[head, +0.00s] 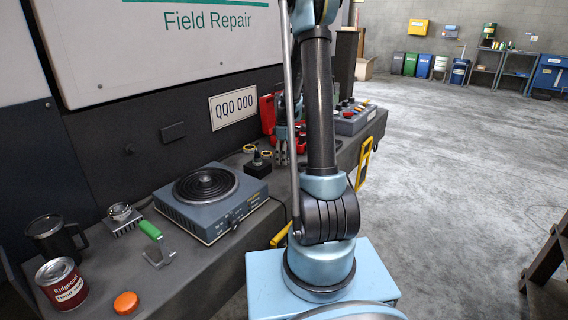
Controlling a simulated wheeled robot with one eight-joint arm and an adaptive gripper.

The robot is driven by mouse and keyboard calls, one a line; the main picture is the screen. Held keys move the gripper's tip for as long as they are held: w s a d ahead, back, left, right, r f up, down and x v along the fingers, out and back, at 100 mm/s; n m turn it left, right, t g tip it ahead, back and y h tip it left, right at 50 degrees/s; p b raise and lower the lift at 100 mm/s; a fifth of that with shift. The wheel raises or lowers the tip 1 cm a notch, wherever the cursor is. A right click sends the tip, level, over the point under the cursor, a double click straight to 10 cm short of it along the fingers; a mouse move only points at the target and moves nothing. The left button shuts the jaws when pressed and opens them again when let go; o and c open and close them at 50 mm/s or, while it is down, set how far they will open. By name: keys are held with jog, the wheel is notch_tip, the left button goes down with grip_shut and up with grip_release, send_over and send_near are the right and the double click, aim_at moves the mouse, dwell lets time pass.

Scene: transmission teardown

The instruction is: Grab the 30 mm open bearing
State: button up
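I cannot surely pick out the 30 mm open bearing; things are small here. Two small round parts with yellow rims, a left one (250,149) and a right one (266,154), sit at a small black block (258,166) on the bench. A silvery round part (119,211) sits on a finned metal block at the left. My gripper (284,151) points down over the bench, just right of the black block and in front of a red case (267,112). My arm partly hides it, and its finger gap is too small to judge.
The dark bench (190,262) holds a hotplate (211,200), a black mug (55,238), a red-and-white can (62,283), an orange cap (126,303), a green-handled tool (154,240) and a grey control box (352,118). The panelled wall rises behind. Open floor lies right.

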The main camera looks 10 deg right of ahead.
jog(key=shift+f, duration=0.15)
jog(key=c, duration=1.3)
